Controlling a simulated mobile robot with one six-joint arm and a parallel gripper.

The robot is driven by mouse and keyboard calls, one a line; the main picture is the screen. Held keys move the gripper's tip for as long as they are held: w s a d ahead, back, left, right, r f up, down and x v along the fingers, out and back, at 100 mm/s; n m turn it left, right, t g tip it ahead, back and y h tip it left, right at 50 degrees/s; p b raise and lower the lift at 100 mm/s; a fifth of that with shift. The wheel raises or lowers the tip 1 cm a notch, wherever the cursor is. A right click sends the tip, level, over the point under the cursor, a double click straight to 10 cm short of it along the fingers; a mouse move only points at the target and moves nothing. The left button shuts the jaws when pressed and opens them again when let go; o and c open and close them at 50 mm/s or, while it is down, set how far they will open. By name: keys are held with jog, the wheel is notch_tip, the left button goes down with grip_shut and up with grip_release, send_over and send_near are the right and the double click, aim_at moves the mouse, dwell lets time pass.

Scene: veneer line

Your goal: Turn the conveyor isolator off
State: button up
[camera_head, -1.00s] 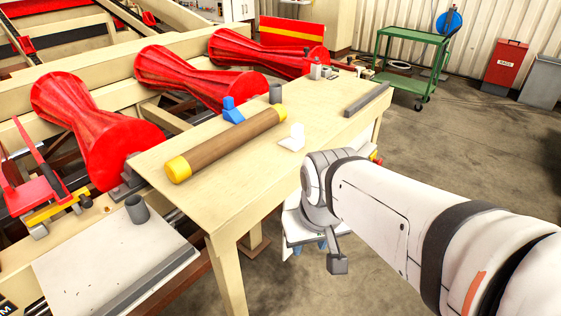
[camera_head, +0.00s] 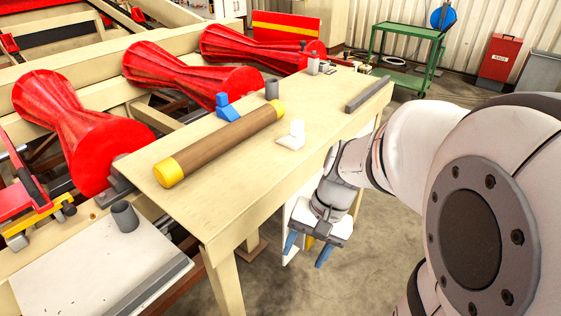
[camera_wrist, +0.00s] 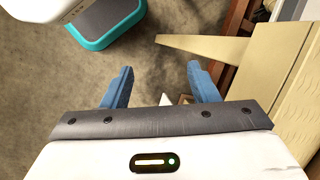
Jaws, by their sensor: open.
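My gripper (camera_head: 307,250) is open, with its two blue fingers pointing down beside the front edge of the wooden table. In the wrist view my gripper (camera_wrist: 160,68) has bare concrete floor between its fingertips. I cannot clearly make out the conveyor isolator in either view. A white panel (camera_head: 299,212) stands below the table edge, just behind my gripper and partly hidden by it. A bit of yellow shows between the fingers, too small to tell what it is.
The wooden table (camera_head: 225,205) holds a brown roll with yellow ends (camera_head: 222,145), a blue block (camera_head: 228,108), a white piece (camera_head: 292,136) and a grey bar (camera_head: 368,94). Red rollers (camera_head: 80,130) stand behind it. A green cart (camera_head: 405,75) is farther back.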

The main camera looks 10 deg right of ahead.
jog(key=w+d+f+m+y+b, duration=0.2)
jog(key=w+f+m+y+b, duration=0.15)
jog(key=f+m+y, duration=0.35)
jog(key=w+d+f+m+t+b, duration=0.3)
jog(key=w+d+f+m+t, duration=0.1)
jog(key=d+f+m+t, duration=0.45)
jog(key=w+d+f+m+t+b, duration=0.3)
jog(key=w+d+f+m+t, duration=0.1)
jog(key=d+f+m+t, duration=0.4)
jog(key=w+a+m+g, duration=0.1)
jog(key=w+a, duration=0.3)
jog(key=w, duration=0.2)
jog(key=shift+f, duration=0.35)
jog(key=shift+w+m+g, duration=0.1)
jog(key=shift+m+g, duration=0.15)
jog(key=c, duration=0.9)
jog(key=shift+c, duration=0.4)
